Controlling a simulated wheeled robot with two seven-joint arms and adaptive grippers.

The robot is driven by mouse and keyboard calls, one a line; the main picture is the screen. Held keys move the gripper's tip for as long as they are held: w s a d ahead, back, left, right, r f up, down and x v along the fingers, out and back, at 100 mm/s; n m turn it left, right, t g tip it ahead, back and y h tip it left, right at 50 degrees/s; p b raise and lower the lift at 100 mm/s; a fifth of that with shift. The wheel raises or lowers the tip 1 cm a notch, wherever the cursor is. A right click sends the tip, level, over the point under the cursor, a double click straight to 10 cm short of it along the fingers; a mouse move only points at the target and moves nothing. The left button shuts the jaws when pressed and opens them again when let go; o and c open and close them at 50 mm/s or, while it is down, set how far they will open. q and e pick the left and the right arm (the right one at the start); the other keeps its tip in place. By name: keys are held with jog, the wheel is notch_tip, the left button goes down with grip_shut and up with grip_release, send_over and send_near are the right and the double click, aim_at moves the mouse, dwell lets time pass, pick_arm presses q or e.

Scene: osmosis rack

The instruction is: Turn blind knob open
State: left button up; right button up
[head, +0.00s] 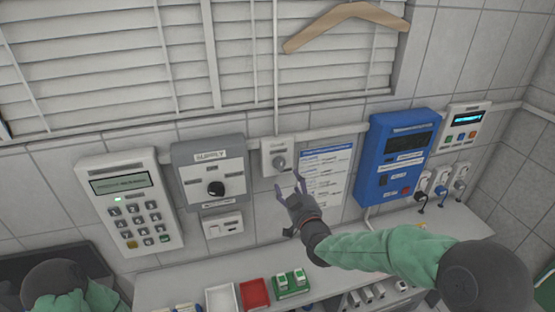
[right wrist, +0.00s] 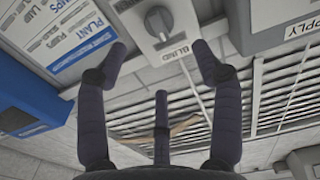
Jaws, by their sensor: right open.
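The blind knob (head: 279,161) is a grey round dial on a small white wall plate under the window, with a rod running up from it. In the right wrist view the knob (right wrist: 159,21) shows upside down above a label reading BLIND. My right gripper (head: 288,181) is open and empty, just below and in front of the plate. In the right wrist view its spread fingers (right wrist: 161,48) stand either side of the knob's line, apart from it. My left gripper is out of view; only part of my left arm shows at the lower left.
A grey panel with a black dial (head: 216,188) and a keypad unit (head: 130,204) hang left. A paper notice (head: 326,178) and a blue box (head: 400,155) hang right. A shelf below holds a red tray (head: 254,293). A wooden hanger (head: 345,24) hangs before the blinds.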

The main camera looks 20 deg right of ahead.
aim_at(281, 167)
jog(key=w, duration=0.5)
jog(key=w+p, duration=0.1)
jog(key=w, duration=0.4)
jog(key=shift+w+a+f+p, duration=0.1)
jog(key=shift+a+p, duration=0.1)
jog(key=shift+p, duration=0.1)
jog(key=c, duration=1.1)
